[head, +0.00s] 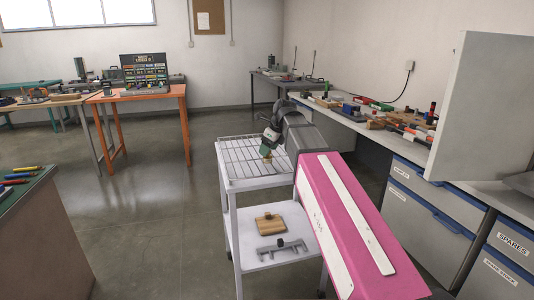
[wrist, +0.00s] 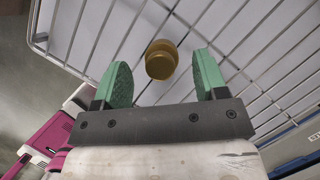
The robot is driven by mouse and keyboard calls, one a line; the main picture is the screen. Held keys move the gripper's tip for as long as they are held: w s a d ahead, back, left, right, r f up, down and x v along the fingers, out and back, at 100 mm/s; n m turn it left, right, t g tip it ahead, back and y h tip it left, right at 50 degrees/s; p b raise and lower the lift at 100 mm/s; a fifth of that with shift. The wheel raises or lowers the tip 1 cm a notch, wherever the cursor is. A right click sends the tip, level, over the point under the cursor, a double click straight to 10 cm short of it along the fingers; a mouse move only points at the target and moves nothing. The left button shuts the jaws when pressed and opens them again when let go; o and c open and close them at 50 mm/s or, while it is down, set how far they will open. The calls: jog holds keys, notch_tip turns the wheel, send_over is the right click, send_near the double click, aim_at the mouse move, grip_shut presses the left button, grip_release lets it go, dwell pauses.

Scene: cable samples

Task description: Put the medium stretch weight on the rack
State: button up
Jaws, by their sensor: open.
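The brass-coloured weight (wrist: 161,60) sits on the wire rack in the wrist view, just ahead of and between my fingertips. In the head view a small part of the weight (head: 267,158) shows below my gripper. The wire rack (head: 240,170) is the top of a white trolley; its wires also fill the wrist view (wrist: 42,37). My gripper (wrist: 161,75) has green fingers, spread apart on either side of the weight's near edge. I see a gap between each finger and the weight. No other weight can be made out.
The trolley's lower shelf (head: 250,260) holds a wooden block (head: 270,223) and a grey bracket (head: 282,249). A cluttered bench with drawers (head: 430,205) stands close on the right. An orange table (head: 150,94) stands at the back left. The floor left of the trolley is clear.

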jog(key=v, duration=0.9)
jog(key=shift+r, duration=0.3)
jog(key=shift+s+d, duration=0.15)
jog(key=shift+d, duration=0.05)
